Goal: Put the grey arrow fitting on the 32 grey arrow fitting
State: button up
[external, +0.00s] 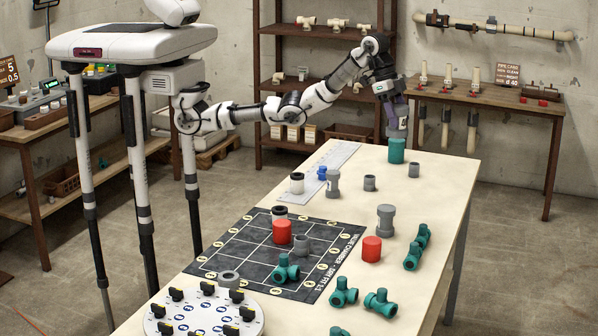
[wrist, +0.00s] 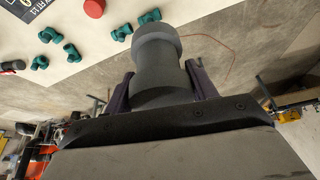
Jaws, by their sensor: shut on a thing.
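My gripper (external: 397,112) is over the far right end of the pale table, pointing down. It is shut on a grey fitting (external: 397,126), a stepped cylinder with a wider end. In the wrist view the fitting (wrist: 155,60) sits between both fingers. A green cylinder (external: 397,151) is directly below it in the external view; I cannot tell if they touch. Other grey fittings stand on the table: a tall one (external: 385,221), another tall one (external: 333,184), and short ones (external: 370,183) (external: 413,170). Arrow marks and the number 32 are not readable on any of them.
A black gridded mat (external: 235,262) holds a red cylinder (external: 282,232), a grey ring (external: 303,246) and a green fitting (external: 285,270). Another red cylinder (external: 371,249) and several green fittings (external: 381,302) are at the right. A white round dial tray (external: 205,312) is at the front.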

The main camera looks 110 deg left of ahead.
aim_at(391, 130)
jog(key=shift+s+d+f+m, duration=0.2)
jog(key=shift+s+d+f, duration=0.1)
jog(key=shift+d+f, duration=0.25)
jog(key=shift+s+d+f+m, duration=0.25)
jog(key=shift+d+f, duration=0.15)
jog(key=shift+d, duration=0.25)
jog(key=shift+d+f+p, duration=0.1)
jog(key=shift+f+p, duration=1.2)
jog(key=shift+f, duration=8.3)
jog(key=shift+f, duration=0.1)
jog(key=o, duration=1.1)
jog(key=shift+o, duration=0.2)
jog(key=b+v, duration=0.1)
jog(key=v, duration=1.1)
jog(key=shift+a+b, duration=0.25)
jog(key=shift+b, duration=0.15)
